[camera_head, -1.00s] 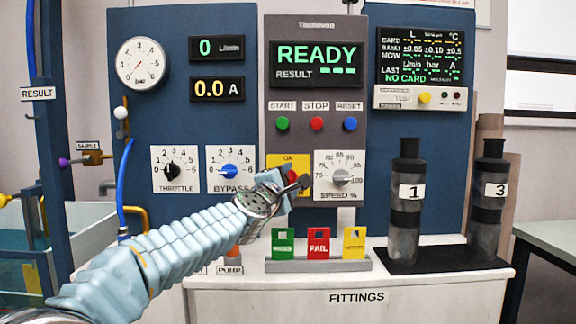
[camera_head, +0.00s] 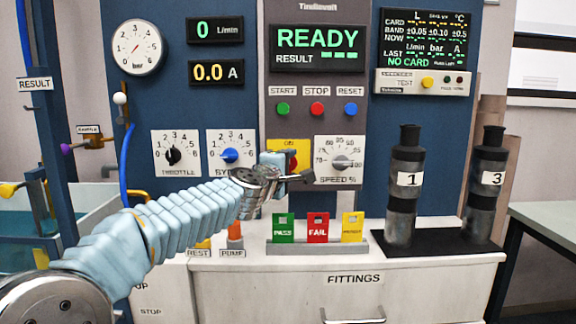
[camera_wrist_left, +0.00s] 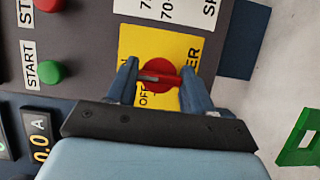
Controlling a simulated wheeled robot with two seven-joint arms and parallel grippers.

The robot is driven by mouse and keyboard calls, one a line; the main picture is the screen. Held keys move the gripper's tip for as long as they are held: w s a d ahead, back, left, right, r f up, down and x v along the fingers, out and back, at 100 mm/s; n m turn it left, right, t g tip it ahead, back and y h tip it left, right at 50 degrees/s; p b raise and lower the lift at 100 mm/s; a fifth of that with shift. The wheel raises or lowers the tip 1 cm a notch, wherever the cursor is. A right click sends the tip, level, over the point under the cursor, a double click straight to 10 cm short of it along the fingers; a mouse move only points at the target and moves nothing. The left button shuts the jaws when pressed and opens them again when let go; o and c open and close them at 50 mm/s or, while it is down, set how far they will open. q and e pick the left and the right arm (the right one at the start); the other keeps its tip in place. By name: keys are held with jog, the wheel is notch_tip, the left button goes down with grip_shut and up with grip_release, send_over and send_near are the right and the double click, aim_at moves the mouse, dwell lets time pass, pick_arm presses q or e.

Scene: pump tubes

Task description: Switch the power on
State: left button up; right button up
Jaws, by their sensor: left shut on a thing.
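The red power knob (camera_wrist_left: 158,75) sits on a yellow plate (camera_wrist_left: 188,47) marked with OFF and part of POWER in the left wrist view. My left gripper (camera_wrist_left: 157,76) is shut on the knob, with one finger at each end of its handle bar. In the head view, the yellow plate (camera_head: 287,147) is partly covered by my left gripper (camera_head: 292,170), and only a little of the red knob shows. The wrist view is turned relative to the panel. My right gripper is not in view.
The SPEED dial (camera_head: 341,160) is close on the right of the knob. Green START (camera_head: 283,109), red STOP (camera_head: 317,109) and blue RESET buttons are above. PASS, FAIL and another card stand below. The display (camera_head: 317,48) reads READY.

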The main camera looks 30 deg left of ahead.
pick_arm(q)
jog(key=shift+d+f, duration=0.1)
jog(key=o, duration=1)
jog(key=shift+o, duration=0.2)
jog(key=s+d, duration=0.2)
jog(key=s, duration=1.1)
jog(key=shift+s, duration=0.25)
